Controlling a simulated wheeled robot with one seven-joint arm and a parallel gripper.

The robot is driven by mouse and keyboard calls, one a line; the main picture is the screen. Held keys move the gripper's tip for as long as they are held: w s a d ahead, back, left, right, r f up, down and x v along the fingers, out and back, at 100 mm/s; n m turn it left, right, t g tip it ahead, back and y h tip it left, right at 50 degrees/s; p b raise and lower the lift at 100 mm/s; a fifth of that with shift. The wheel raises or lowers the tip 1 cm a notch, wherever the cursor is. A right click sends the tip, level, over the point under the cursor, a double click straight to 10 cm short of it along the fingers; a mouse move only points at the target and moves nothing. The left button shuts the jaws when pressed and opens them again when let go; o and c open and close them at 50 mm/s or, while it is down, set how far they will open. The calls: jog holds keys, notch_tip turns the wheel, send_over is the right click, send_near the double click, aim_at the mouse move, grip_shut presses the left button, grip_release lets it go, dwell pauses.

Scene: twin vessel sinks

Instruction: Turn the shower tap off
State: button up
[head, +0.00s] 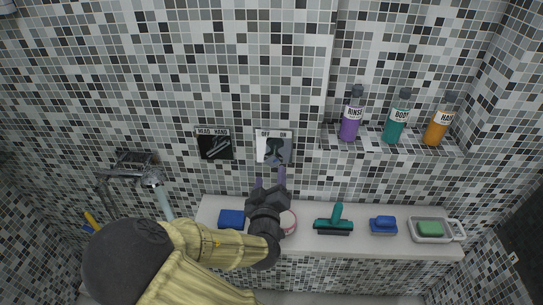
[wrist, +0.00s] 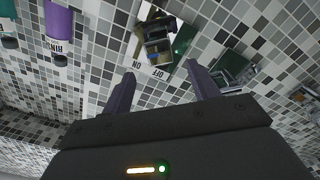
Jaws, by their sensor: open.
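The shower tap plate (head: 274,147) is a shiny square on the tiled wall, with a grey handle-like shape on it. In the wrist view the plate (wrist: 158,45) appears upside down, with ON and OFF lettering along its edge. The handle's exact angle is hard to tell among the reflections. My gripper (head: 270,178) is open and empty, just below the plate in the head view. In the wrist view its fingers (wrist: 160,74) point toward the plate, one on each side of the lettering. They look apart from it.
A second dark plate (head: 214,145), marked HEAD and HAND, is to the left. A spout (head: 150,178) has a pale blue stream under it. The ledge below holds a blue block (head: 231,219), a green squeegee (head: 337,221) and a soap dish (head: 430,229). Bottles (head: 351,118) stand upper right.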

aim_at(271, 162)
jog(key=w+p, duration=0.2)
jog(key=w, duration=0.7)
jog(key=shift+d, duration=0.2)
jog(key=shift+c, duration=0.4)
jog(key=c, duration=0.9)
jog(key=shift+n, duration=0.4)
jog(key=n, duration=0.4)
jog(key=shift+a+f+b, duration=0.1)
jog(key=shift+b, duration=0.25)
jog(key=n, duration=0.5)
jog(key=shift+n, duration=0.4)
